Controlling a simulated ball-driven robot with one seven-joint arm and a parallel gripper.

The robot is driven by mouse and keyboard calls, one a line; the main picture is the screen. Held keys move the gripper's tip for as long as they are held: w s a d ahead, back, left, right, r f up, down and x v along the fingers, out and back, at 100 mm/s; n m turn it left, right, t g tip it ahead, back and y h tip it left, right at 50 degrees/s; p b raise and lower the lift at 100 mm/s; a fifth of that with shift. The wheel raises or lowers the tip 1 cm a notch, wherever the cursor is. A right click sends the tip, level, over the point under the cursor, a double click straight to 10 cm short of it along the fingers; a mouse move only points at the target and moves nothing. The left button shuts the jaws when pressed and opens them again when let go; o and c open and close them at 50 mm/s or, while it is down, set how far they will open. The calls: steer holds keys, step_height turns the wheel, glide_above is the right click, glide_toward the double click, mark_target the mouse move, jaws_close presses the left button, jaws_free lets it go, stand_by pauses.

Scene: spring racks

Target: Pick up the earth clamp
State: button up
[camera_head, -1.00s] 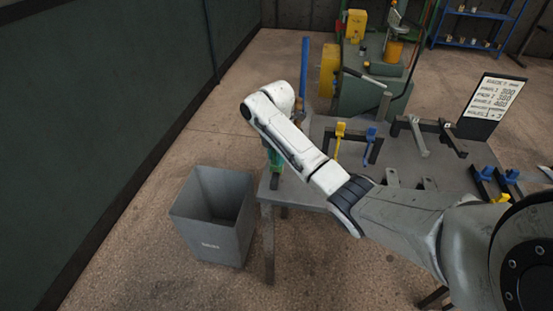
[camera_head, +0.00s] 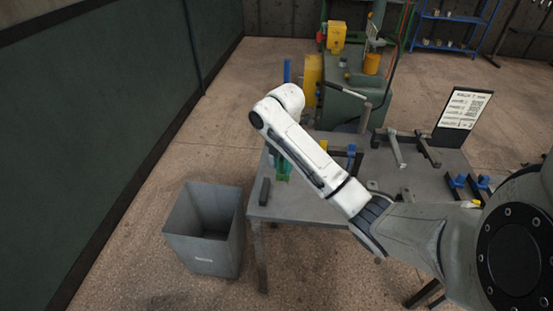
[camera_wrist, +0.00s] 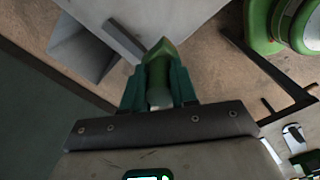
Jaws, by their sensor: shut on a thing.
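My gripper (camera_wrist: 158,82) has teal fingers and is shut on a green piece, which I take to be the earth clamp (camera_wrist: 159,62). The piece lies between the fingers in the wrist view, and its blunt tip sticks out past them. Its lower part is hidden by the fingers. In the head view, the gripper (camera_head: 283,170) shows as a small green patch behind my white forearm, over the left end of the grey table (camera_head: 310,203). The clamp cannot be told apart from the fingers there.
A grey bin (camera_head: 180,225) stands on the floor left of the table. A dark bar (camera_head: 264,191) lies near the table's left edge. Racks with a grey lever (camera_head: 396,148) and blue pieces (camera_head: 458,181) stand right of my arm. A sign (camera_head: 463,108) and a green machine (camera_head: 345,105) are behind.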

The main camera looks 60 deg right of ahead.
steer(key=s+a+r, duration=0.1)
steer(key=s+r, duration=0.1)
steer(key=s, duration=0.4)
steer(key=shift+r, duration=0.15)
steer(key=shift+a, duration=0.1)
